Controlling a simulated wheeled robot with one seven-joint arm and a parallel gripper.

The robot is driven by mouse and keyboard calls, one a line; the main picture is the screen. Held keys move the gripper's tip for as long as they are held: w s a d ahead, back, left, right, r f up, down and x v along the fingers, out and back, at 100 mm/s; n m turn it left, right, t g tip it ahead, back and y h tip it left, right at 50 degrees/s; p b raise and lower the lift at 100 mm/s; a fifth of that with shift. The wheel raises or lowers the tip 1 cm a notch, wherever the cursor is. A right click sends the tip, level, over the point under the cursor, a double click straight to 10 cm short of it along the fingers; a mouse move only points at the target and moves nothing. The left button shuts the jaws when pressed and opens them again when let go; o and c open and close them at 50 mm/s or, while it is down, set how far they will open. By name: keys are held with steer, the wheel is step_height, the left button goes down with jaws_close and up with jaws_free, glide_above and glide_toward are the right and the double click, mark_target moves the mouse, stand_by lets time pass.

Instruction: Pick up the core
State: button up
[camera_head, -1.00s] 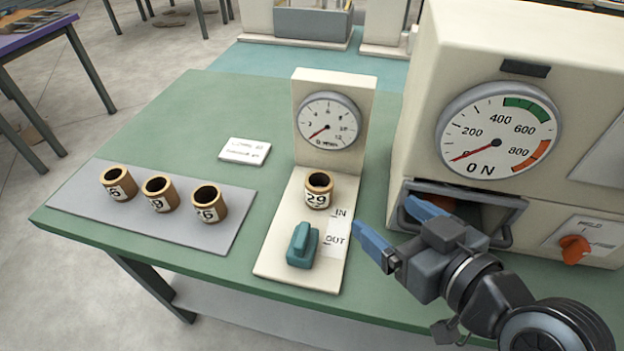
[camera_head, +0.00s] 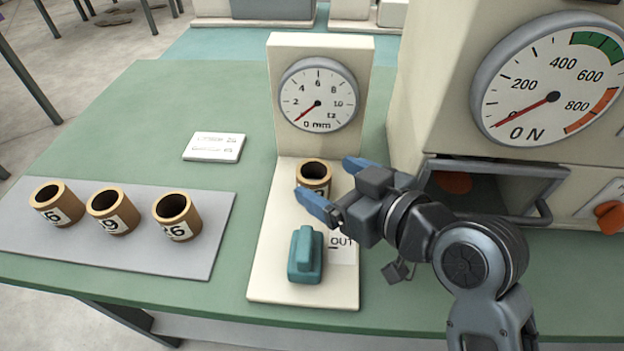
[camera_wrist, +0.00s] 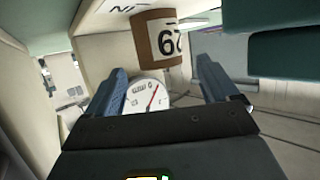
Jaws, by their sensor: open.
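The core (camera_head: 314,177) is a brown, hollow cylinder with a white number label, standing upright on the cream gauge stand. My gripper (camera_head: 330,183) is open with blue fingers, close to the core from the right. In the head view one finger is in front of the core and partly hides its label; the other is behind it to the right. My gripper (camera_wrist: 165,88) holds nothing.
A teal lever (camera_head: 305,255) sits on the stand in front of the core. The mm dial (camera_head: 318,95) rises behind it. Several similar cores (camera_head: 177,215) stand on a grey mat (camera_head: 130,255) at left. The force machine (camera_head: 450,90) with an open drawer stands at right.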

mark_target(305, 166)
steer(key=x, duration=0.5)
steer(key=shift+r, duration=0.15)
steer(key=shift+c, duration=0.3)
steer(key=c, duration=1)
steer(key=shift+r, duration=0.1)
